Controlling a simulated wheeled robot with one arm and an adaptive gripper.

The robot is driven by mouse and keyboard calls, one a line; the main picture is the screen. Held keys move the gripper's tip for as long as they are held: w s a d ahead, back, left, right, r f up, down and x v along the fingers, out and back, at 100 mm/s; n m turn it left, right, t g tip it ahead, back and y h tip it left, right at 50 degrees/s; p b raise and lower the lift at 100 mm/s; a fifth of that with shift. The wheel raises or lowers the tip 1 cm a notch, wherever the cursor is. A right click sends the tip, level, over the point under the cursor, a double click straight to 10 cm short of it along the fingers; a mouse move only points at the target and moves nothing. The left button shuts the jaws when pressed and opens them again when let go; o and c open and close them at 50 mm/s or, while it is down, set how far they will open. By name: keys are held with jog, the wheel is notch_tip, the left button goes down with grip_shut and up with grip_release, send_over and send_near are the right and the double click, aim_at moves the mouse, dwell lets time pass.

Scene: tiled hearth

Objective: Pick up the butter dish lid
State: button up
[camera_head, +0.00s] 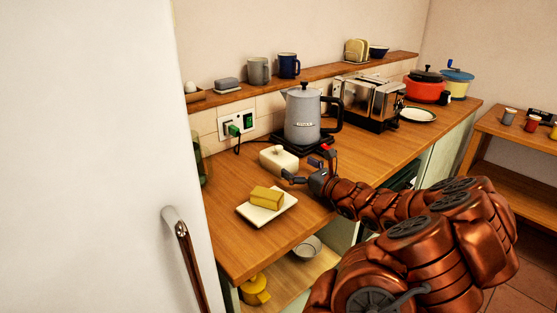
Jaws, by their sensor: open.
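The butter dish lid (277,159) is a cream, box-shaped cover with a small knob on top. It sits on the wooden counter in front of the kettle. The butter dish base (267,215) is a cream square plate nearer the counter's front, with a yellow block of butter (267,196) on it. My gripper (306,164) is open and empty at the lid's right side. One finger reaches close to the lid's front right corner; I cannot tell whether it touches. My copper-coloured arm comes in from the lower right.
A grey kettle (303,118) on a black base stands behind the lid, with a cord to a wall socket (236,126). A toaster (371,103) and red pot (425,88) stand farther right. A white fridge door (90,150) fills the left. Counter between plate and fridge is clear.

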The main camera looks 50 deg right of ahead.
aim_at(281, 156)
jog(key=shift+w, duration=0.55)
jog(key=shift+w+d+r+p, duration=0.1)
jog(key=shift+w+d+p, duration=0.1)
jog(key=shift+w, duration=1.4)
jog(key=shift+w+d+p, duration=0.15)
jog(key=shift+w+d, duration=0.05)
jog(key=shift+w, duration=1.4)
jog(key=shift+c, duration=0.4)
jog(key=c, duration=1.2)
